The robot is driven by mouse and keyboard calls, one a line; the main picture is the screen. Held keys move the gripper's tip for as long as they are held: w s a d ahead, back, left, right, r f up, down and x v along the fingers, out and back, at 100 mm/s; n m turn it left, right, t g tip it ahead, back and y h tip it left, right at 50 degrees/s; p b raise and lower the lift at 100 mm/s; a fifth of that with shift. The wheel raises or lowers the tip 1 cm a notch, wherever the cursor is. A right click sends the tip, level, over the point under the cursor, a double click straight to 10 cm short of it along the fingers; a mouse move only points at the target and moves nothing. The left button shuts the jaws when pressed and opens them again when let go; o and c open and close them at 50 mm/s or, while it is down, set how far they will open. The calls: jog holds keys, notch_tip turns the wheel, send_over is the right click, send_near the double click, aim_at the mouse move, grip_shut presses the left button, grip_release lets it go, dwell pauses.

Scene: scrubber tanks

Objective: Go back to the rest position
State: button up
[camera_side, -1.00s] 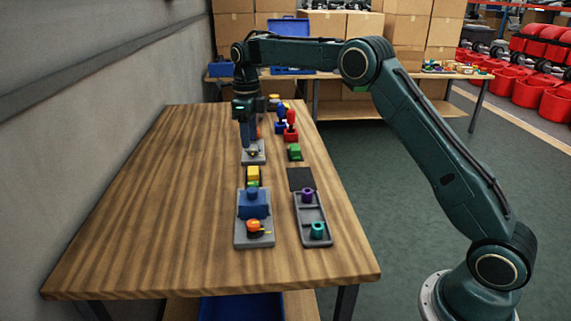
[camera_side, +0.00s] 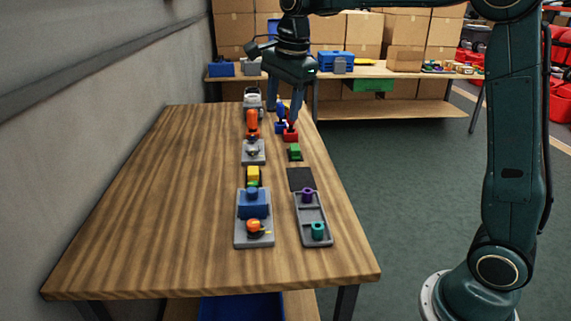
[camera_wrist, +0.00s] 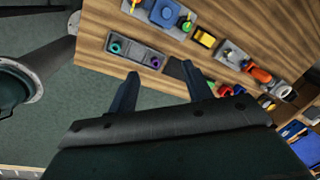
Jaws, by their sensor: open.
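My gripper (camera_side: 284,105) hangs above the far right part of the wooden table (camera_side: 150,225) in the side view, with its fingers pointing down. In the wrist view its two fingers (camera_wrist: 160,85) stand apart with nothing between them. I cannot tell how far the fingers are from these pieces.
A grey plate with a blue block (camera_side: 253,206) and a grey tray (camera_side: 326,238) with purple and teal rings lie near the front. An orange piece (camera_side: 252,122) stands farther back. A green block (camera_side: 295,152) is at the right. The table's left side is clear.

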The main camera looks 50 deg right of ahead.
jog(key=s+a+r+n+t, duration=0.2)
jog(key=s+n, duration=0.8)
jog(key=s, duration=0.6)
jog(key=s+f+n+t, duration=0.1)
jog(key=s+f+n, duration=0.5)
jog(key=s, duration=0.5)
jog(key=shift+s+a+f+n, duration=0.2)
jog(key=shift+s+n, duration=0.2)
jog(key=shift+n, duration=1)
